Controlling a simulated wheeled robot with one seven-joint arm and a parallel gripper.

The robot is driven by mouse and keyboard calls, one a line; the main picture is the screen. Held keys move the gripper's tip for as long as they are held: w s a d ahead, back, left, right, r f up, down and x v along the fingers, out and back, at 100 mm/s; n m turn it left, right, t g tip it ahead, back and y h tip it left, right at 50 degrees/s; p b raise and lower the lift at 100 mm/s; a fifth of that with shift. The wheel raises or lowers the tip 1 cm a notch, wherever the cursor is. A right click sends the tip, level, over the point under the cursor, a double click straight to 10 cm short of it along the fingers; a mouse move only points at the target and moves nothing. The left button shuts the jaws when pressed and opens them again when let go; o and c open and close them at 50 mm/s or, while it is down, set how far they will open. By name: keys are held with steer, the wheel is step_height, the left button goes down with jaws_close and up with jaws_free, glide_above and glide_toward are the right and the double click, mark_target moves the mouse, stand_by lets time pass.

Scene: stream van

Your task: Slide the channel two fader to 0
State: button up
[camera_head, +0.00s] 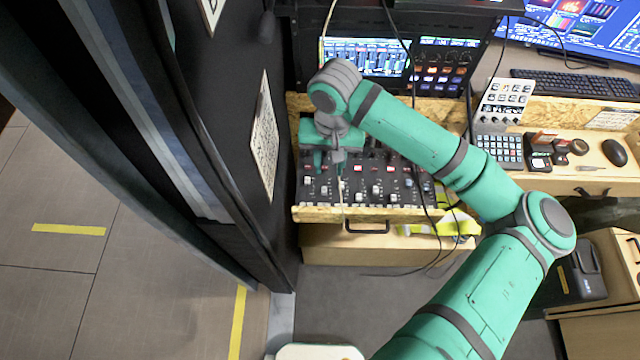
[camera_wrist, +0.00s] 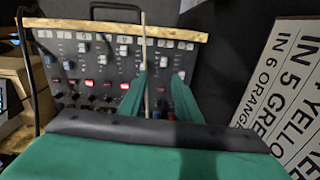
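The mixer panel (camera_head: 365,180) lies below my arm, with a row of faders near its front edge; it shows upside down in the wrist view (camera_wrist: 100,75). The second fader cap from the panel's left end in the head view (camera_head: 324,191), taken as channel two, is pale; it also shows in the wrist view (camera_wrist: 163,62). My gripper (camera_head: 327,165) is above the panel's left part. In the wrist view its green fingers (camera_wrist: 160,77) are apart, with that cap beyond the gap between their tips. Contact cannot be told. The scale marks are too small to read.
A thin pale cable (camera_wrist: 146,45) hangs across the panel beside the left finger. A dark wall with a label sheet (camera_head: 265,138) stands close on the left. A keyboard (camera_head: 575,84) and mouse (camera_head: 614,152) are at right.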

mark_target(324, 190)
steer(key=f, duration=0.7)
steer(key=a+f, duration=0.1)
steer(key=f, duration=0.2)
steer(key=shift+f, duration=0.4)
jaws_close()
